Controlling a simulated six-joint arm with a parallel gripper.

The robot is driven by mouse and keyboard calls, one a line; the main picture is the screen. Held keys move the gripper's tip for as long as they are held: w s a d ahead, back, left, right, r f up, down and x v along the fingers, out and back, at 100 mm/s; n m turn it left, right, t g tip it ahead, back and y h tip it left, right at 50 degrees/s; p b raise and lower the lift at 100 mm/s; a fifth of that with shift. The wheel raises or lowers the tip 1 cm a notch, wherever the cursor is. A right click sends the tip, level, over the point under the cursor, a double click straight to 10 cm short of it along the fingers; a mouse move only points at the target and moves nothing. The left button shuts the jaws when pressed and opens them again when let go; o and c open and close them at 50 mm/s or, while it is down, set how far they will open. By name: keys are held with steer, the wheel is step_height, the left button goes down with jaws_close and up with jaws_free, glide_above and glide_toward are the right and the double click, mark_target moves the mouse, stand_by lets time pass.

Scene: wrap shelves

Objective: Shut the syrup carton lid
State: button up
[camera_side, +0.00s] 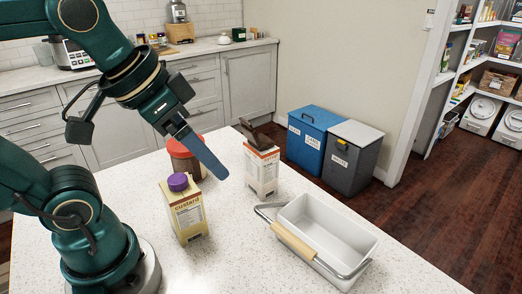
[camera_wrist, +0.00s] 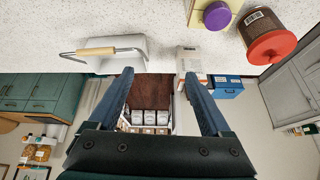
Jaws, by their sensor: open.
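The syrup carton (camera_side: 262,172) is white with an orange band and stands upright on the counter, right of my gripper in the side view. Its dark lid (camera_side: 254,135) is raised and tilted up at the top. In the wrist view a white and orange carton (camera_wrist: 189,58) shows by the tip of the right finger, partly hidden by it. My gripper (camera_side: 212,168) points down and right, left of the carton and apart from it in the side view. The wrist view shows my gripper (camera_wrist: 159,75) with its blue fingers wide apart and nothing held between them.
A custard carton (camera_side: 188,212) with a purple cap and a red-lidded jar (camera_side: 183,160) stand left of the syrup carton. A white basket (camera_side: 326,232) with a wooden handle stands in front and to its right. Blue and grey bins (camera_side: 352,160) stand on the floor beyond the counter.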

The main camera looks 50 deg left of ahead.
steer(key=shift+n, duration=0.4)
steer(key=f, duration=0.1)
steer(key=s+f, duration=0.1)
steer(key=f, duration=0.1)
steer(key=s+f, duration=0.1)
steer(key=shift+s+f, duration=0.15)
steer(key=shift+c, duration=0.2)
step_height(320, 180, up, 7)
steer(key=g, duration=0.1)
glide_above(245, 121)
steer(key=s, duration=0.2)
steer(key=shift+x, duration=2.05)
steer(key=shift+s+a+f, duration=0.1)
steer(key=shift+s, duration=0.1)
steer(key=shift+c, duration=0.3)
